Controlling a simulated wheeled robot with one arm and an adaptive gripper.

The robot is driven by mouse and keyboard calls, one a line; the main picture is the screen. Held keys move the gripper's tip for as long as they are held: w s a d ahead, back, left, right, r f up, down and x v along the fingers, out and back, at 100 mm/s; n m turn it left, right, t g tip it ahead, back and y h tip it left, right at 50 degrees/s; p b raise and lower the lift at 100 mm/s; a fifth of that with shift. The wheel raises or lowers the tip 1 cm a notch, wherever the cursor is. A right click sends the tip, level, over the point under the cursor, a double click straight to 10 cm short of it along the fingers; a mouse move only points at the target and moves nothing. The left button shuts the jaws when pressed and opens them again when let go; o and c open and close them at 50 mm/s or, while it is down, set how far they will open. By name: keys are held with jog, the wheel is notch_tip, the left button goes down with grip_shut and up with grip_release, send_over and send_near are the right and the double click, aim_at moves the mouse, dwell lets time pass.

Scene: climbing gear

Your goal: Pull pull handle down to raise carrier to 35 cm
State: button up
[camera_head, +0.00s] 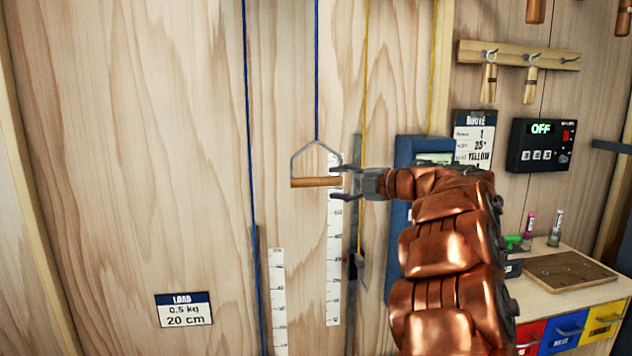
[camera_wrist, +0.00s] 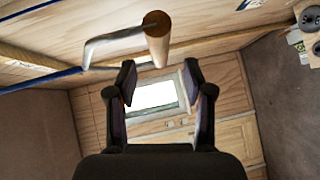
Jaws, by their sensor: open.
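The pull handle (camera_head: 315,182) is a wooden bar on a grey metal bracket, hanging from a blue rope (camera_head: 316,70) in front of the wooden wall. In the wrist view the handle's round bar (camera_wrist: 157,35) shows end-on, just beyond and above my fingertips. My gripper (camera_head: 345,182) is open at the bar's right end, with one finger above and one below its level; contact cannot be told. My gripper also shows in the wrist view (camera_wrist: 165,85) with nothing between its fingers. I cannot clearly pick out the carrier.
A scale strip (camera_head: 334,240) stands below the handle, with a shorter one (camera_head: 277,300) to its left. A load sign (camera_head: 183,309) reads 0.5 kg, 20 cm. A blue-framed panel (camera_head: 403,150) sits behind my arm. A control box (camera_head: 541,145) reads OFF. The left wall is clear.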

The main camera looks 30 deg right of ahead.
aim_at(322, 182)
jog(key=p+x, duration=0.1)
jog(key=x, duration=0.5)
jog(key=shift+w+a, duration=0.2)
jog(key=shift+w, duration=0.1)
grip_shut()
dwell(0.4)
